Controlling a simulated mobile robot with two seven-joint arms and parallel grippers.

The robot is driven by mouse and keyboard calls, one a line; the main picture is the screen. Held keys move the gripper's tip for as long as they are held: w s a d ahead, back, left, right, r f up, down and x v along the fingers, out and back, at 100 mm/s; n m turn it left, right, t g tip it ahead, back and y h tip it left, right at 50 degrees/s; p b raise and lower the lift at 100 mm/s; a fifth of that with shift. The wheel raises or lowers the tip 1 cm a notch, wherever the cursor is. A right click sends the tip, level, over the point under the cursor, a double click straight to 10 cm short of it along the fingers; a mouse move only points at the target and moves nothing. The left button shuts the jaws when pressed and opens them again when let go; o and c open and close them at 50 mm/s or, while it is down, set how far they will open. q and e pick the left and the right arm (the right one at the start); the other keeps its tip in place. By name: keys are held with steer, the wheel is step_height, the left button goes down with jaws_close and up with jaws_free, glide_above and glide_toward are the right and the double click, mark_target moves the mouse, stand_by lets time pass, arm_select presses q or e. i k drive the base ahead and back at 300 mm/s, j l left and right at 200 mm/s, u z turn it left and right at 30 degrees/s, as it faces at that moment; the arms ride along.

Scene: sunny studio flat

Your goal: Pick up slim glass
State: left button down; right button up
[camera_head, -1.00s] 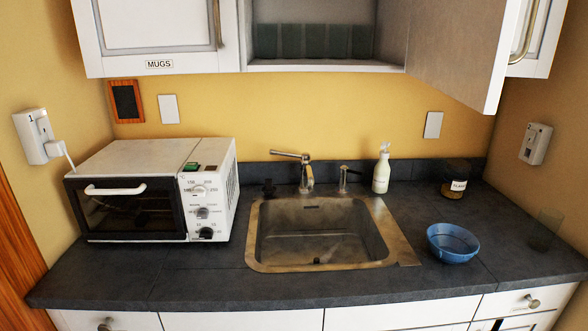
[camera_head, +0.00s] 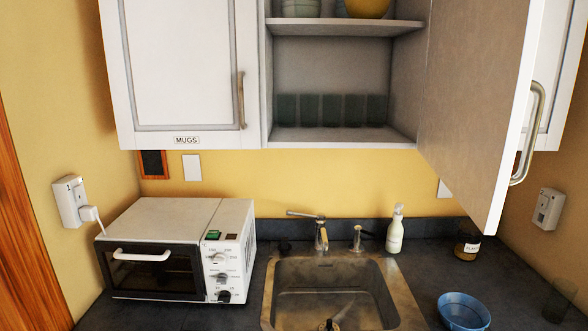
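Several dark, see-through glasses (camera_head: 329,110) stand in a row on the lower shelf of the open wall cabinet. Another dark see-through glass (camera_head: 560,300) stands on the counter at the far right, beyond the blue bowl. I cannot tell from the picture which of these is the slim glass. Neither of my grippers is in view.
The open cabinet door (camera_head: 478,110) juts forward to the right of the shelf opening. Below are a sink (camera_head: 400,295), a toaster oven (camera_head: 170,250), a soap bottle (camera_head: 395,232), a jar (camera_head: 467,245) and a blue bowl (camera_head: 463,311).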

mark_target(564, 292)
steer(key=k+l, duration=0.1)
steer(key=l, duration=0.45)
steer(key=k+l, duration=0.1)
steer(key=l, duration=0.45)
steer(key=k+l, duration=0.1)
steer(key=l, duration=0.45)
steer(key=z, duration=0.05)
